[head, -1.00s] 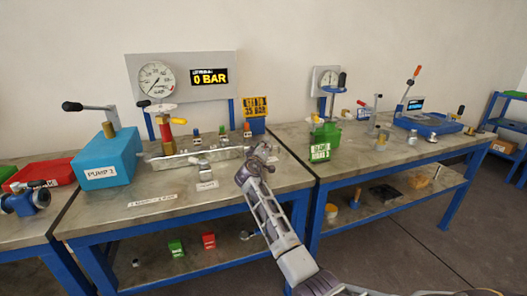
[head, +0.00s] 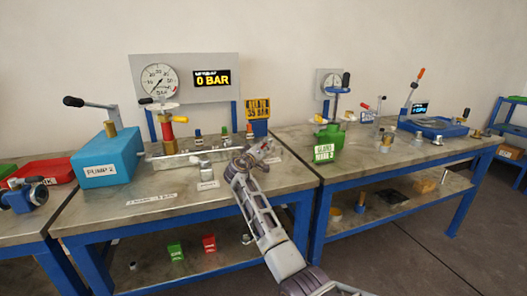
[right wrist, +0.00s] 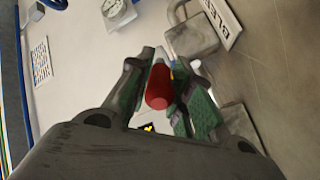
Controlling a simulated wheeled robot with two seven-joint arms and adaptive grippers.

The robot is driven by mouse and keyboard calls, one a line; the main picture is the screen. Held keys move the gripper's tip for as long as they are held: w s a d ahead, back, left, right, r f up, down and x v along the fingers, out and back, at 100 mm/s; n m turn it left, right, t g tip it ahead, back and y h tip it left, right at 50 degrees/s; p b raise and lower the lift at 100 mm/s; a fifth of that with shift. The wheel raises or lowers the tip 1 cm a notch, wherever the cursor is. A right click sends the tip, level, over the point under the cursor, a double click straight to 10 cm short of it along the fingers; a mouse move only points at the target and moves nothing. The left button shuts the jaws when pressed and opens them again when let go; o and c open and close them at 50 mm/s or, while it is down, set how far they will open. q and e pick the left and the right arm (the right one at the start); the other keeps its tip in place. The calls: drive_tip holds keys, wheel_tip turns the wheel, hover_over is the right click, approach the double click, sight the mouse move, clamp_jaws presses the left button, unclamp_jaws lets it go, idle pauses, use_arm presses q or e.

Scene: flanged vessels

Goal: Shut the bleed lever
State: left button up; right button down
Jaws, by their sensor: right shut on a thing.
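My right gripper (head: 262,150) is over the right end of the middle bench's top in the head view. In the right wrist view, its two green-padded fingers (right wrist: 168,92) are shut around a red grip (right wrist: 158,88), seen nearly end-on. This looks like the bleed lever's handle. In the head view the hand covers the lever. My left gripper is not in view.
A blue pump box (head: 106,158) stands at left on the middle bench (head: 110,212). A manifold (head: 180,161) with a red-and-yellow valve (head: 168,130) is behind the labels. A gauge (head: 160,81) and a display (head: 211,78) reading 0 BAR stand behind. A green vessel (head: 329,135) stands right.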

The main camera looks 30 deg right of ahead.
drive_tip(key=shift+w+a+f+g+b, duration=0.15)
drive_tip(key=shift+g+b, duration=0.15)
drive_tip(key=shift+b, duration=0.1)
drive_tip(key=shift+w+a+m+g+h+b, duration=0.15)
drive_tip(key=shift+w+m+g+h+b, duration=0.1)
drive_tip(key=shift+m+g+h+b, duration=0.55)
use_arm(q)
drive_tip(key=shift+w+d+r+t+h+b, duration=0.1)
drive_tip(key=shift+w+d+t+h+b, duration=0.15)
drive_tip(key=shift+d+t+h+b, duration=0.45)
use_arm(e)
drive_tip(key=shift+w+a+m+g, duration=0.15)
drive_tip(key=shift+w+m+g, duration=0.1)
drive_tip(key=shift+m+g, duration=0.2)
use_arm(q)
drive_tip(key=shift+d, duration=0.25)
use_arm(e)
drive_tip(key=c, duration=1.3)
unclamp_jaws()
drive_tip(key=shift+o, duration=0.2)
